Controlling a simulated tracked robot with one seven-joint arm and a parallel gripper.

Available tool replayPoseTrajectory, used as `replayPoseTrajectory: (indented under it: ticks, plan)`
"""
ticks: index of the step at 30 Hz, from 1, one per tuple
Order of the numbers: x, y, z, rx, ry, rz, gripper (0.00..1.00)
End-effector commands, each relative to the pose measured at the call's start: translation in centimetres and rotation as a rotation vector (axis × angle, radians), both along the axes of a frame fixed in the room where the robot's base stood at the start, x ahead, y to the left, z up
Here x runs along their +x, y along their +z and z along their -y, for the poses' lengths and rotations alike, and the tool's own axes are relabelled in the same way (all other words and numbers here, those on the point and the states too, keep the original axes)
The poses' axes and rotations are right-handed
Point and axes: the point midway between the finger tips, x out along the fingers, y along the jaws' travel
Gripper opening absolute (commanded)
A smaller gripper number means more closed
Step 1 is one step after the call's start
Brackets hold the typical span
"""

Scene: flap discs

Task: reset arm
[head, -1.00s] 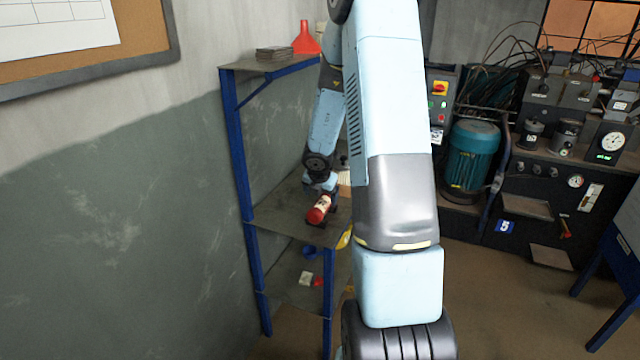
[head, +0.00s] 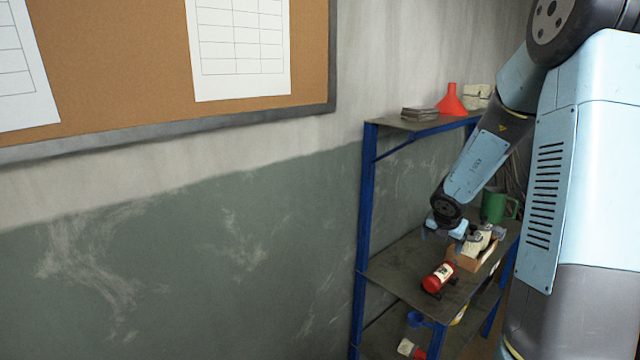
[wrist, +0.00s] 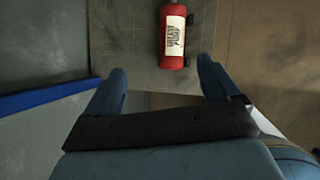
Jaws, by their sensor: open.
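My gripper (head: 445,230) hangs over the middle shelf board in the head view, at the end of my blue arm. Its two fingers stand apart with nothing between them in the wrist view (wrist: 160,82). A red cylinder with a white label (head: 438,277) lies on the middle shelf, below my gripper and apart from it. It also shows beyond the fingertips in the wrist view (wrist: 173,45); its label text is too small to read surely.
The blue-framed shelf (head: 365,220) stands against the wall. Its top board carries a red funnel (head: 451,102) and a dark flat stack (head: 419,114). A cardboard box (head: 476,261) and a green mug (head: 494,205) stand near my gripper. A corkboard (head: 130,60) hangs left.

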Motion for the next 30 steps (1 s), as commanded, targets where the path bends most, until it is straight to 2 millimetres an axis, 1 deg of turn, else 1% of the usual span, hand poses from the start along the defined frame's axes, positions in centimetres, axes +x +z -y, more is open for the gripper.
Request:
replayPoseTrajectory:
  ticks: [1, 4, 7, 9, 11, 12, 14, 15, 17, 20, 21, 23, 25, 29, 30]
  plan:
    - [0.5, 1.7, -0.8, -0.048, 0.096, 0.028, 0.89]
    - [1.1, 5.3, -2.8, -0.173, 0.346, 0.082, 0.89]
    - [1.3, 8.8, -5.2, -0.310, 0.603, 0.125, 0.89]
    - [0.9, 11.0, -7.1, -0.408, 0.782, 0.149, 0.89]
    - [0.4, 12.8, -8.7, -0.492, 0.930, 0.167, 0.89]
    - [0.0, 13.9, -9.9, -0.551, 1.030, 0.176, 0.89]
    - [-0.9, 15.5, -11.5, -0.640, 1.176, 0.187, 0.89]
    - [-1.7, 16.4, -12.6, -0.698, 1.273, 0.191, 0.89]
    - [-2.9, 17.6, -14.1, -0.787, 1.418, 0.196, 0.89]
    - [-5.4, 19.3, -16.5, -0.937, 1.652, 0.191, 0.89]
    - [-6.5, 19.9, -17.3, -0.998, 1.744, 0.186, 0.89]
    - [-8.2, 20.6, -18.4, -1.088, 1.883, 0.174, 0.89]
    - [-10.4, 21.3, -19.4, -1.191, 2.040, 0.153, 0.89]
    - [-14.8, 22.0, -20.5, -1.379, 2.326, 0.093, 0.89]
    - [-16.2, 22.2, -20.7, -1.436, 2.413, 0.067, 0.89]
